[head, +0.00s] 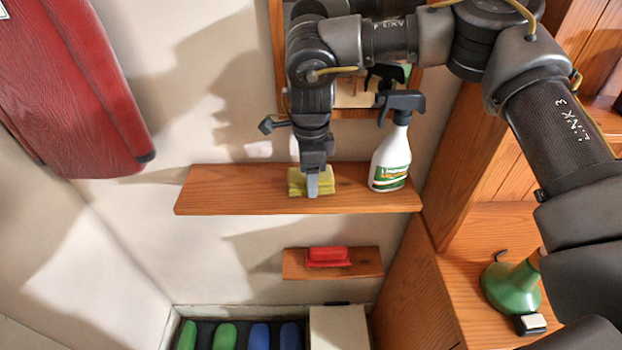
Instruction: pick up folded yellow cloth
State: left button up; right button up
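The folded yellow cloth (296,183) lies on the wooden wall shelf (240,190), left of a white spray bottle. My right gripper (314,178) comes down from above and is at the cloth. One grey fingertip shows in front of the cloth, overlapping its right part. The other finger is hidden, so I cannot tell whether the fingers are closed on the cloth. The cloth appears to rest on the shelf. My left gripper is not in view.
The spray bottle (391,157) stands close to the right of the gripper. A smaller shelf below holds a red object (328,256). A red panel (75,90) is at upper left. A green funnel-shaped object (512,288) stands at right. The shelf's left part is clear.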

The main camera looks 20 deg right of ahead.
jog(key=c, duration=0.4)
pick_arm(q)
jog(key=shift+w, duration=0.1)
